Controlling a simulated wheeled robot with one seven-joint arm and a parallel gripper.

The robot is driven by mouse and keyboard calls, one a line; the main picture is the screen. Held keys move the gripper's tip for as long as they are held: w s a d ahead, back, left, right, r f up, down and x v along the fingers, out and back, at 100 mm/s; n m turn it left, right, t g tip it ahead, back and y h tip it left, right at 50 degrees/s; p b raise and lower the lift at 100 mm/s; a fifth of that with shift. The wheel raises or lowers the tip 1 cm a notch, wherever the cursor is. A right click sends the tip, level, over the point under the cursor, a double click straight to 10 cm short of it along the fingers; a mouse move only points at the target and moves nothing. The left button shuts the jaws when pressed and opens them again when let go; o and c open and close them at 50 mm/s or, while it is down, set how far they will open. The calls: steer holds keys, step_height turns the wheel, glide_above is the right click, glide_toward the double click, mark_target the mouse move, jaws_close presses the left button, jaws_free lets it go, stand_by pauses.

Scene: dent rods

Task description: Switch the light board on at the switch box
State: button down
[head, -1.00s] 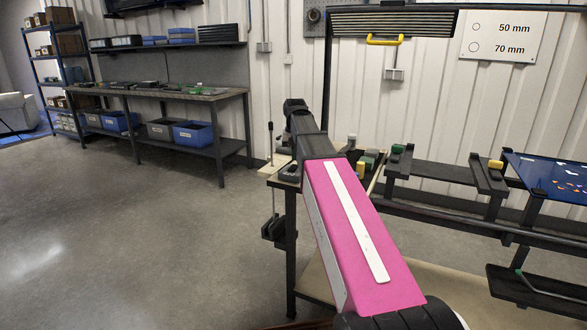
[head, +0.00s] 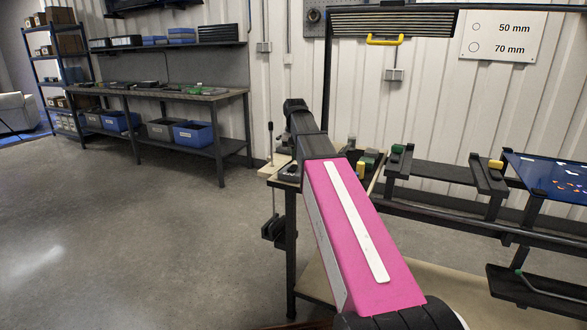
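My pink arm reaches from the lower right up to the near corner of a table in the middle of the head view. Its black wrist links show at the top, but the fingers of my gripper do not show. A small dark box with knobs (head: 289,172) sits on the table corner beside my arm and is partly hidden by it; I cannot tell whether it is the switch box. A dark frame with a slatted panel (head: 390,22) and a yellow handle (head: 384,40) stands behind; I cannot tell whether it is the light board.
A table (head: 291,215) stands under my arm. A dark rack (head: 440,172) with a blue panel (head: 555,180) is at the right. A sign (head: 503,36) reads 50 mm and 70 mm. A workbench (head: 170,93) with blue bins stands back left. The floor (head: 130,240) at left is clear.

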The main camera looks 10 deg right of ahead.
mark_target(295, 165)
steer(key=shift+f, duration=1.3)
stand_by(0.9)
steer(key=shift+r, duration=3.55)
